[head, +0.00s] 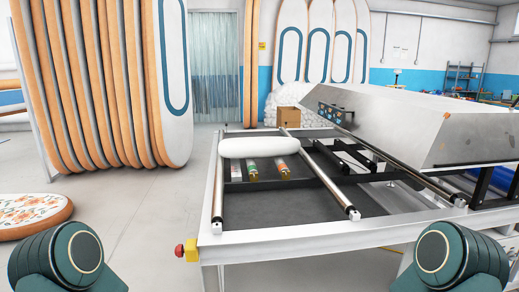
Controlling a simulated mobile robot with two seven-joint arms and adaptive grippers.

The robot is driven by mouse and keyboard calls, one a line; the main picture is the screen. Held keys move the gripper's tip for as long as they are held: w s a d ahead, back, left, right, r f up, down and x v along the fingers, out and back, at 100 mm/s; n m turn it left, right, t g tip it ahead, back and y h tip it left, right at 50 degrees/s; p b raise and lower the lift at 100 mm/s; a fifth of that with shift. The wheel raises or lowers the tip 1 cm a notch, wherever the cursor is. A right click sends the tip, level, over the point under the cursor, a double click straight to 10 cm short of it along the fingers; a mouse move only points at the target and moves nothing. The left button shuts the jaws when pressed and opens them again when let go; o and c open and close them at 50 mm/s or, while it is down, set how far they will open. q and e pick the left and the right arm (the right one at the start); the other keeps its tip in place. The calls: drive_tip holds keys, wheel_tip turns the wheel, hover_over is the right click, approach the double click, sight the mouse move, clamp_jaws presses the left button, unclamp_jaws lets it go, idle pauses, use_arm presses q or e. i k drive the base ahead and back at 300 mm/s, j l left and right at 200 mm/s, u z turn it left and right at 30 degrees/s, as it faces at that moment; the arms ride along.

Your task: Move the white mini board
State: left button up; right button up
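The white mini board (265,148) is a small, rounded white slab. It lies across the far left part of the metal-framed machine table (330,239), over the left roller bar. Both of my arms show only as dark green rounded links at the bottom left and bottom right corners. Neither gripper is in the picture, and nothing of mine touches the board.
A red emergency button (179,250) sticks out at the table's front left corner. A large metal hood (395,125) covers the right side. Tall boards (120,85) stand at the left, and a floral board (35,213) lies below them. Grey floor is free left of the table.

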sight(262, 147)
drive_tip(key=i+j+z, duration=0.25)
drive_tip(key=j, duration=0.2)
drive_tip(key=i+j+z, duration=0.2)
drive_tip(key=j, duration=0.3)
drive_tip(key=i+j+z, duration=0.25)
drive_tip(key=j, duration=0.3)
drive_tip(key=j+z, duration=0.25)
drive_tip(key=j, duration=0.3)
drive_tip(key=j+z, duration=0.2)
drive_tip(key=j, duration=0.4)
drive_tip(key=i+j+z, duration=0.1)
drive_tip(key=j+z, duration=0.3)
drive_tip(key=j, duration=0.55)
drive_tip(key=j+z, duration=0.4)
drive_tip(key=j, duration=0.55)
drive_tip(key=j+z, duration=0.4)
drive_tip(key=j, duration=0.55)
drive_tip(key=j+z, duration=0.35)
drive_tip(key=j, duration=0.65)
